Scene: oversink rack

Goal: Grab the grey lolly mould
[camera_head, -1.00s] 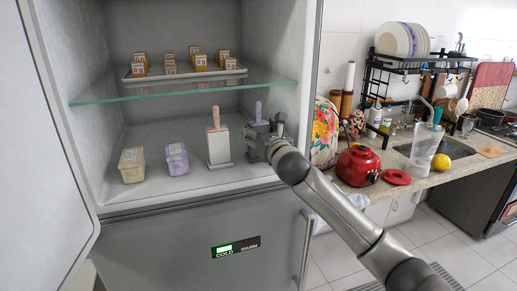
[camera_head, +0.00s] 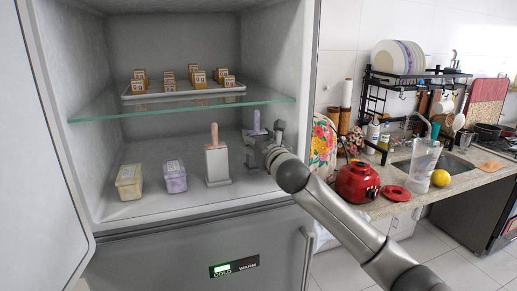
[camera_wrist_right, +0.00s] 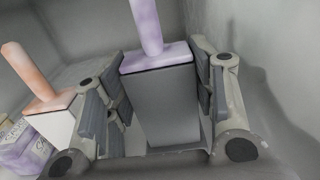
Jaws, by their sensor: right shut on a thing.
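The grey lolly mould (camera_wrist_right: 165,108) is a dark grey block with a lilac top and a purple stick. In the head view its stick (camera_head: 256,120) shows at the right of the lower fridge compartment, with its body partly hidden by my right gripper (camera_head: 260,150). In the right wrist view my right gripper (camera_wrist_right: 162,88) is shut on the mould, one finger pad on each side. The mould stands nearly upright in the grip. I cannot clearly tell whether its base touches the fridge floor. My left gripper is not in view.
A white lolly mould with a pink stick (camera_head: 217,163) stands just left. A purple tub (camera_head: 175,177) and a yellowish tub (camera_head: 129,182) are further left. A glass shelf (camera_head: 180,108) with a tray of small blocks is above. The fridge's right wall (camera_head: 290,70) is close.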

